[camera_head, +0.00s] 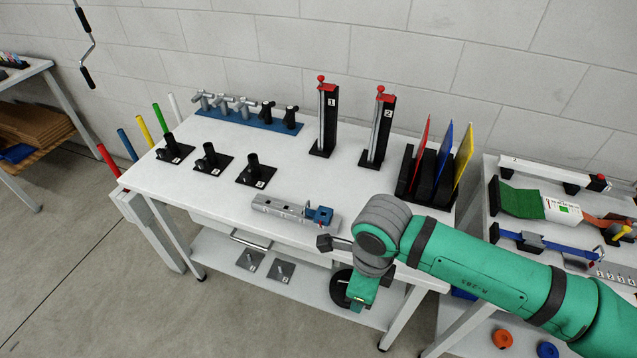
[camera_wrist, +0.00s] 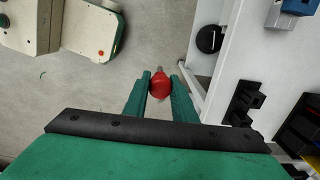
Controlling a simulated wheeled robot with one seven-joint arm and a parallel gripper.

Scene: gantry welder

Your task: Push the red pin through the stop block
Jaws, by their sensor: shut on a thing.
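My gripper (camera_wrist: 161,82) is shut on the red pin (camera_wrist: 162,88), seen in the wrist view. The pin's rounded red head sits between the green fingers, and a short grey tip shows beyond it. In the head view my gripper hangs below the bench's front edge, and I cannot make out the pin there. The blue stop block (camera_head: 320,214) sits at the right end of a grey rail (camera_head: 283,208) near the bench's front edge. A small red spot shows on its front. The block also shows at the wrist view's top right corner (camera_wrist: 299,6), apart from the pin.
The white bench (camera_head: 228,170) carries black stands, a blue rack (camera_head: 250,118), two columns and coloured plates (camera_head: 435,165) behind the rail. A black disc (camera_head: 341,288) is on the lower shelf by my gripper. Open floor lies in front of the bench.

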